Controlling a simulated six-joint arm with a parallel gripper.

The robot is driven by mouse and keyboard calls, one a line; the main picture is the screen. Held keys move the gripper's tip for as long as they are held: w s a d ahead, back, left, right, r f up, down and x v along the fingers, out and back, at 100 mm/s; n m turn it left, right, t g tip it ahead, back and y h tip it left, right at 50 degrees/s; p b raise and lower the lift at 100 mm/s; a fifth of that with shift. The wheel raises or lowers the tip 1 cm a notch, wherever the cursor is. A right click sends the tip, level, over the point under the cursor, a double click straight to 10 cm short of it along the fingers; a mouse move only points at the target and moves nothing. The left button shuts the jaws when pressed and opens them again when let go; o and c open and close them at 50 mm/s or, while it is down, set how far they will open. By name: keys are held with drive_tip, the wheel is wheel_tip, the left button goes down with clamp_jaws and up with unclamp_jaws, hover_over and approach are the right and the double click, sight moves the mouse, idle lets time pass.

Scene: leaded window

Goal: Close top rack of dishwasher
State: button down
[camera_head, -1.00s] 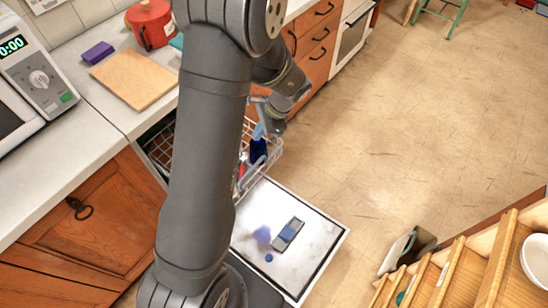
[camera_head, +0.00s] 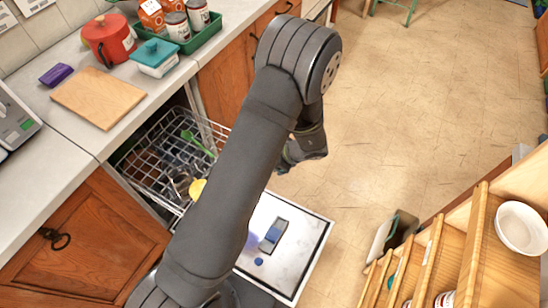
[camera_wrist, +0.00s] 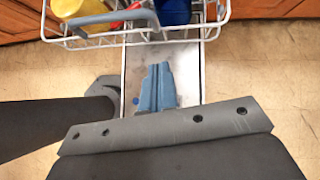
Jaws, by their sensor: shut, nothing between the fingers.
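The top rack (camera_head: 162,128) is a white wire basket pulled out of the dishwasher under the counter. It holds a yellow item, a green utensil and other dishes. My arm hides its right part in the head view. In the wrist view its front rim (camera_wrist: 205,30) crosses the top, with yellow, red and blue items behind. My gripper (camera_wrist: 155,70) is shut and empty, its blue-grey fingertips just below the rim in the picture; I cannot tell whether they touch. In the head view my gripper (camera_head: 284,166) is right of the rack, partly hidden.
The open dishwasher door (camera_head: 305,262) lies flat below, with a detergent compartment (camera_head: 273,235). The counter (camera_head: 75,120) and wooden cabinets (camera_head: 85,235) stand left. A wooden shelf unit (camera_head: 470,235) stands at the lower right. Tiled floor (camera_head: 410,110) is free on the right.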

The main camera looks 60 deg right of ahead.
drive_tip(key=w+a+f, duration=0.1)
drive_tip(key=w+f, duration=0.2)
drive_tip(key=w, duration=0.3)
drive_tip(key=shift+w+a, duration=0.15)
drive_tip(key=shift+w, duration=0.05)
drive_tip(key=shift+w+f, duration=0.1)
drive_tip(key=shift+w, duration=0.05)
drive_tip(key=w, duration=3.1)
drive_tip(key=shift+w, duration=0.25)
